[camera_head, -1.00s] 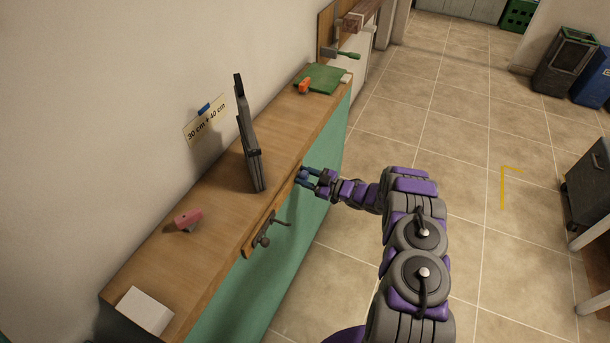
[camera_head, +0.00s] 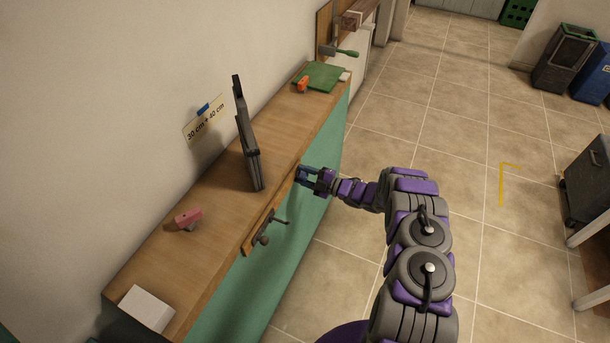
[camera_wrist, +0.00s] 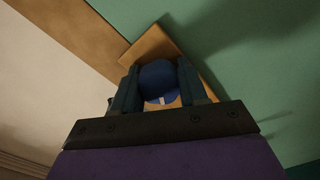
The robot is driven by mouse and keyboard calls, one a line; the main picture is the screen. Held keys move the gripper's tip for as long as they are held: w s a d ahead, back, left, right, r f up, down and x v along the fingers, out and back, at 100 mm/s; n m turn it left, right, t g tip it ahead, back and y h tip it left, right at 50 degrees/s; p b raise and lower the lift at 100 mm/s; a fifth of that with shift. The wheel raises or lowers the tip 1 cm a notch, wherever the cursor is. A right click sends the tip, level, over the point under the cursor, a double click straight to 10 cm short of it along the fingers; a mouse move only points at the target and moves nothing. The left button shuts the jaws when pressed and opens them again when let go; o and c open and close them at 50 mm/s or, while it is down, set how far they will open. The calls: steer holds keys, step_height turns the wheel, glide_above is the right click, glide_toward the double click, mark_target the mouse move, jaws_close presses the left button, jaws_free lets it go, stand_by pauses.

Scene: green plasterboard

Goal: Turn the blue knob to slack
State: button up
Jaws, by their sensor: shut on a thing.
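The blue knob (camera_wrist: 158,80) shows in the wrist view, round and dark blue, on a wooden plate (camera_wrist: 152,47) fixed to the green board's front. My gripper (camera_wrist: 158,90) has one finger on each side of the knob and is shut on it. A small pale mark sits just below the knob between the fingers. In the head view my gripper (camera_head: 308,176) is at the front edge of the bench, and its fingers mostly hide the knob there.
A dark upright panel (camera_head: 248,140) stands on the wooden bench behind my gripper. A pink block (camera_head: 188,219) and white box (camera_head: 146,308) lie farther left.

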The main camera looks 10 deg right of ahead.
steer(key=shift+a+r, duration=0.1)
steer(key=shift+a, duration=0.05)
stand_by(0.3)
steer(key=o, duration=1.1)
steer(key=shift+a, duration=0.15)
steer(key=shift+c, duration=0.2)
steer(key=shift+s+d, duration=0.1)
steer(key=shift+d, duration=0.3)
steer(key=p+v, duration=0.2)
steer(key=v, duration=1.4)
steer(key=shift+s+d, duration=0.25)
steer(key=shift+d, duration=0.05)
steer(key=shift+w, duration=0.1)
